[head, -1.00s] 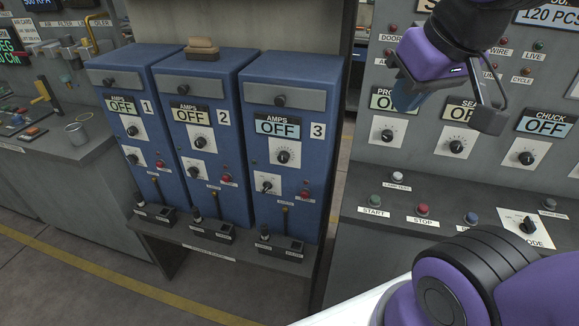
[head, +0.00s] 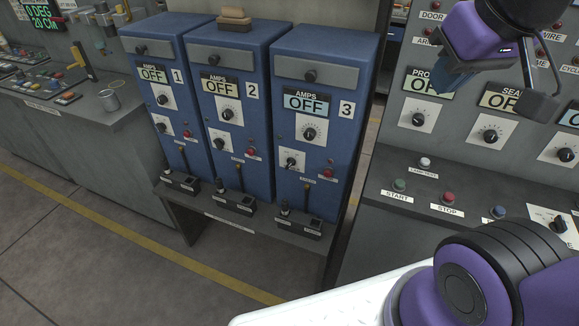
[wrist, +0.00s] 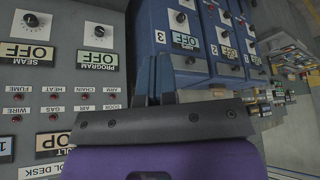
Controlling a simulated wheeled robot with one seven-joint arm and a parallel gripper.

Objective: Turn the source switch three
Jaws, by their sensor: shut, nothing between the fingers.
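Source cabinet three (head: 334,100) is a blue box, rightmost of three, with an AMPS display (head: 309,103) reading OFF. Below the display is a large black knob (head: 309,134) on a white dial plate. Lower left is a smaller black rotary knob (head: 291,163) on a white plate, with a red button (head: 332,168) beside it. My gripper (head: 444,82) is at the upper right, in front of the grey panel, to the right of the cabinet and apart from it. In the wrist view its fingers (wrist: 160,75) are shut and empty.
Cabinets one (head: 160,65) and two (head: 225,60) stand to the left on a grey stand (head: 250,232). The grey control desk (head: 395,165) is at the right. The floor in front (head: 110,270) is clear.

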